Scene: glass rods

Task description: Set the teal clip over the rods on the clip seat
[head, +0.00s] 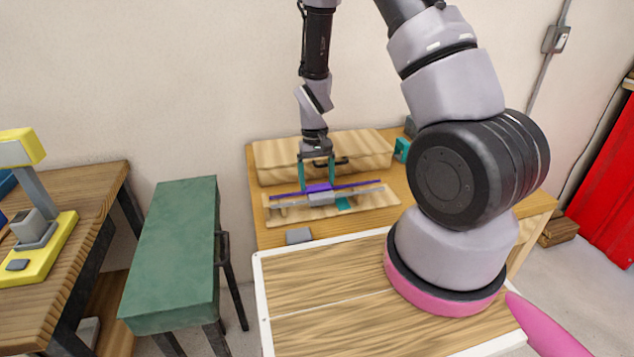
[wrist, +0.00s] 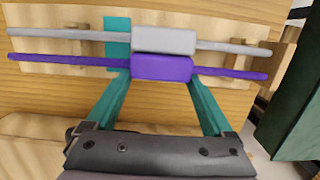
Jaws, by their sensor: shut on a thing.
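My gripper (head: 317,186) has teal fingers and is shut on the thick middle of a purple rod (head: 353,186). The wrist view shows the fingers at both ends of the purple block (wrist: 162,67). A grey rod (head: 368,190) with a grey middle block (wrist: 163,40) lies parallel, right beside the purple one. A flat teal patch (head: 344,204), perhaps the clip seat, is on the pale wooden board under the rods; it also shows in the wrist view (wrist: 117,28). A teal piece (head: 402,149), probably the clip, stands at the table's back right, apart from my gripper.
The pale board (head: 384,207) lies on a wooden table (head: 262,228), with a wooden case (head: 280,155) behind it. A small grey block (head: 299,236) is at the table's front. A green bench (head: 178,245) and a yellow device (head: 50,245) on another table stand to the left.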

